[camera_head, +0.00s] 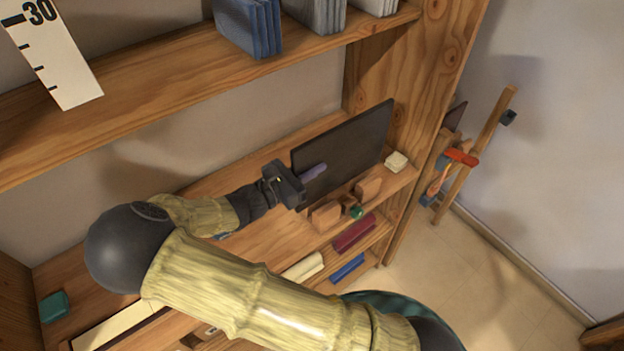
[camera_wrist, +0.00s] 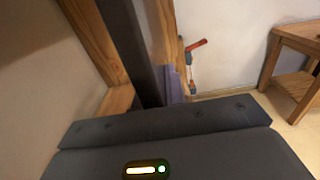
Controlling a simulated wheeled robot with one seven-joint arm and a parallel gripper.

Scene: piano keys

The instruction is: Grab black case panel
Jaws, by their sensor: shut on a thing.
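The black case panel (camera_head: 348,155) is a flat dark rectangle. In the head view it stands upright and tilted at the right end of the wooden shelf. My gripper (camera_head: 308,176) is at its left edge, shut on it, with a purple finger lying across the panel's near face. In the wrist view the panel (camera_wrist: 125,45) shows edge-on as a dark upright strip just beyond the gripper body, beside a purple finger (camera_wrist: 175,84). The panel's lower edge is partly hidden, so I cannot tell whether it touches the shelf.
Small wooden blocks (camera_head: 327,215) and a green item (camera_head: 356,212) sit below the panel. A pale block (camera_head: 396,161) is at its right. A wooden upright (camera_head: 425,90) stands close behind. The upper shelf (camera_head: 180,98) runs above. Open floor (camera_head: 460,270) lies at right.

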